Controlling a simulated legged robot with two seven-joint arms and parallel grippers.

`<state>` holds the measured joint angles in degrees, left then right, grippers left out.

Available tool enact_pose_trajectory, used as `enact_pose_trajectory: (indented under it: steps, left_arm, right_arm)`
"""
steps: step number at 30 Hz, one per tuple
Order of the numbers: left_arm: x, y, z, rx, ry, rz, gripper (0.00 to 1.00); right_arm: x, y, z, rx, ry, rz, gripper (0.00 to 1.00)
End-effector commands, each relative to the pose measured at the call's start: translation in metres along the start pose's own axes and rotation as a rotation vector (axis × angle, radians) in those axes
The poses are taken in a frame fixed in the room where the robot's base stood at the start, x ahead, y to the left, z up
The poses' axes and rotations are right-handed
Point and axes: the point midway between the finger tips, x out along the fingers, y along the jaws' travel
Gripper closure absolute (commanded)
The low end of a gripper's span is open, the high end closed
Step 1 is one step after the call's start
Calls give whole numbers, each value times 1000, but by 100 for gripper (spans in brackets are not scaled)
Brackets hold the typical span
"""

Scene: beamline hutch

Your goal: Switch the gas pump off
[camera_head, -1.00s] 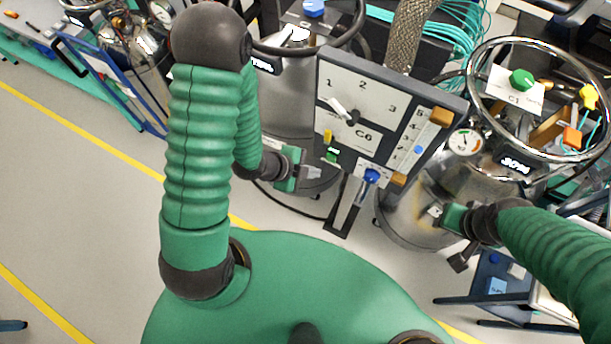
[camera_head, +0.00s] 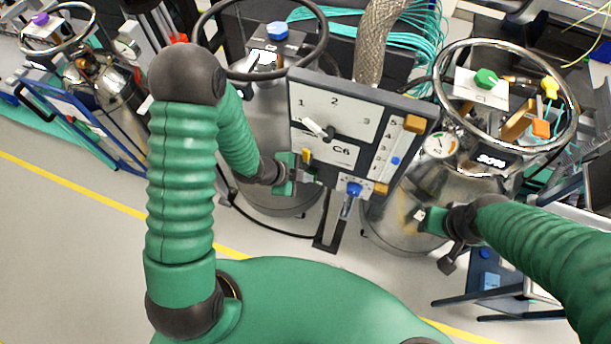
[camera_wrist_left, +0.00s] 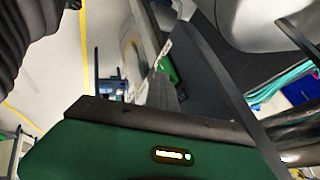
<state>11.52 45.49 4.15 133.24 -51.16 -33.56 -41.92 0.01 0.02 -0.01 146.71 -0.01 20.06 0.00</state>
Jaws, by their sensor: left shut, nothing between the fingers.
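A grey control panel (camera_head: 345,104) marked C6 stands at centre, with a white-lever selector (camera_head: 320,130) among the numbers 1, 2 and 3. A small yellow switch (camera_head: 306,156) sits at its lower left edge. My left gripper (camera_head: 314,177) is shut and empty at that lower left corner, just below the yellow switch, and hides the green switch there. Whether it touches is unclear. In the left wrist view a green piece (camera_wrist_left: 168,70) shows just beyond the grey fingers (camera_wrist_left: 160,92). My right gripper (camera_head: 422,215) is right of the panel; its fingers are unclear.
A blue handle (camera_head: 353,189) hangs under the panel. Steel vessels stand behind it, the right one with a gauge (camera_head: 440,146) and a chrome ring (camera_head: 566,120). A braided hose (camera_head: 378,40) rises behind. Floor at left is clear.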

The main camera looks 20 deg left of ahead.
Motion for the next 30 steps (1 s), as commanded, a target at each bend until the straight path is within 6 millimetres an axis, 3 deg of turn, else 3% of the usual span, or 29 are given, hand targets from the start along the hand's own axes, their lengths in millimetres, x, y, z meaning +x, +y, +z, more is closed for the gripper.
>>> enact_pose_trajectory:
  steps: [18,30]
  left_arm:
    - [-15,-8,-8,0,-1,1,100]
    - [-14,-8,-9,0,-1,1,100]
  right_arm:
    - [-17,0,-4,0,1,0,64]
    - [-16,0,-4,0,1,0,64]
